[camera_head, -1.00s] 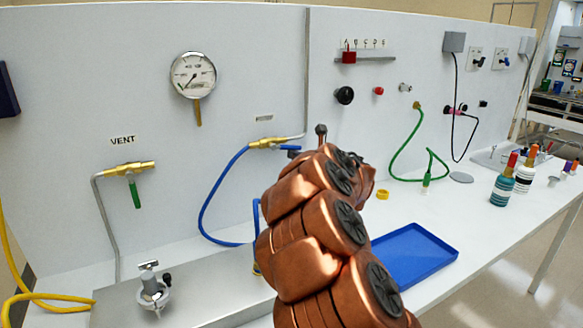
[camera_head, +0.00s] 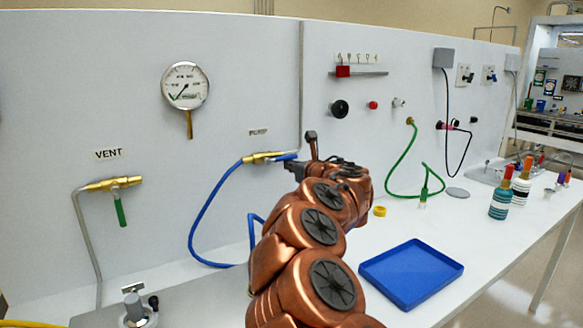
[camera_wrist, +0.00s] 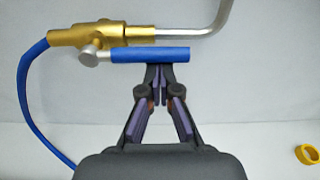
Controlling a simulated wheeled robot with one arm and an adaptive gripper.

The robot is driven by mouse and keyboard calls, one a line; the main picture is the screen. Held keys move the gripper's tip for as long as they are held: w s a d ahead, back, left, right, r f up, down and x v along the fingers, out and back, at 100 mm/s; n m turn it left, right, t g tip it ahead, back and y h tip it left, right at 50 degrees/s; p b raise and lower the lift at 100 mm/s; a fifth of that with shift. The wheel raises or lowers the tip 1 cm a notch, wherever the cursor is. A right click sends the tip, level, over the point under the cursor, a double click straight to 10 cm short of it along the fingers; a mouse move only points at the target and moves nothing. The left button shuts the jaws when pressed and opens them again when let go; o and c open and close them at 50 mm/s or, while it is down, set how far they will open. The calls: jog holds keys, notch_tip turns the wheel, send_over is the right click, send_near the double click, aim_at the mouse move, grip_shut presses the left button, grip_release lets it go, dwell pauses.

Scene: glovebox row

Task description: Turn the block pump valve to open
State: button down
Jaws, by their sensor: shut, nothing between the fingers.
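The pump valve (camera_head: 258,158) is a brass body on the white panel below a PUMP label (camera_head: 258,132). It also shows at upper left in the wrist view (camera_wrist: 88,36). Its blue lever handle (camera_wrist: 150,55) lies level, alongside the brass outlet and pointing right from a silver pivot. In the head view the handle (camera_head: 284,158) is partly hidden by my gripper (camera_head: 293,165). In the wrist view my gripper (camera_wrist: 160,69) is shut and empty, its fingertips at the handle's lower edge. I cannot tell whether they touch it.
A blue hose (camera_head: 200,212) hangs from the valve's left end. A vent valve (camera_head: 115,184) with a green handle and a gauge (camera_head: 186,86) are farther left. A blue tray (camera_head: 412,272), yellow ring (camera_head: 380,211) and bottles (camera_head: 501,195) stand right on the bench.

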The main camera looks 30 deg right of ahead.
notch_tip(320, 180, down, 4)
jog(key=b, duration=0.4)
jog(key=s+r, duration=0.1)
jog(key=s, duration=0.8)
jog(key=shift+r, duration=0.25)
jog(key=shift+a, duration=0.15)
